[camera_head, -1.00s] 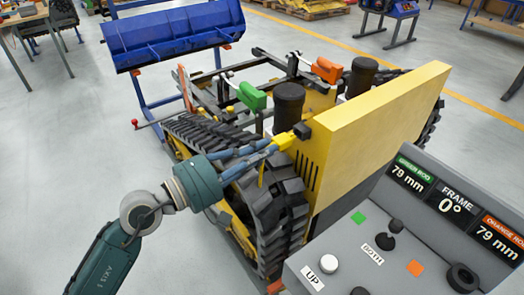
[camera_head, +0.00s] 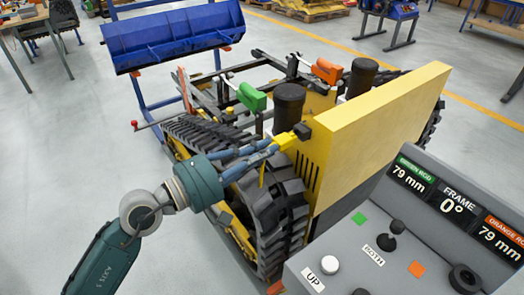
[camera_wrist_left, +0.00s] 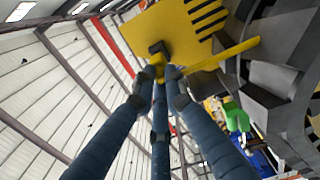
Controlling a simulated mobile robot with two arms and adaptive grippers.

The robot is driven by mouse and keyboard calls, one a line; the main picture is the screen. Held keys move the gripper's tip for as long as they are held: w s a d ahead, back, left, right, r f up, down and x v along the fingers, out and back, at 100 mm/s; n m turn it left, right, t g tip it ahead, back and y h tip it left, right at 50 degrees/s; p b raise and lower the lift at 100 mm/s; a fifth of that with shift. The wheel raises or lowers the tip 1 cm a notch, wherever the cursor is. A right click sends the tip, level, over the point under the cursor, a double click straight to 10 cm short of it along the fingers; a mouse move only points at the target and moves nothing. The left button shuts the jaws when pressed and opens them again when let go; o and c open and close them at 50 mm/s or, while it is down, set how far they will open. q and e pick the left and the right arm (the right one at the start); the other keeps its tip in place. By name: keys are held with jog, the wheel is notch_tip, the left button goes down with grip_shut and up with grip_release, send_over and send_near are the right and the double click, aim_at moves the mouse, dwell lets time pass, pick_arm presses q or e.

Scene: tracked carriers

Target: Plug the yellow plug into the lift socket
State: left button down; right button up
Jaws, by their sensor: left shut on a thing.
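My left gripper (camera_head: 270,151) comes in from the left and is shut on the yellow plug (camera_head: 285,141). The plug points at a black socket (camera_head: 301,131) on the left end of the yellow panel of the tracked carrier. In the head view the plug's front meets the socket; I cannot tell whether it is seated. In the left wrist view, the fingers (camera_wrist_left: 161,74) close around the plug (camera_wrist_left: 157,61), with the black socket (camera_wrist_left: 160,48) right at its tip. The fingers hide part of the plug. My right gripper is out of view.
The carrier's black track (camera_head: 272,205) runs just beneath my gripper. A control console (camera_head: 385,240) with buttons and readouts stands at the lower right. Green (camera_head: 252,96) and orange (camera_head: 327,70) rod parts lie behind the plug.

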aim_at(281, 142)
pick_arm(q)
jog(key=shift+x, duration=0.95)
dwell(1.0)
jog(key=shift+a+b, duration=0.1)
jog(key=shift+b, duration=0.25)
jog(key=shift+w+d, duration=0.2)
jog(key=shift+d, duration=0.1)
jog(key=c, duration=1.7)
grip_release()
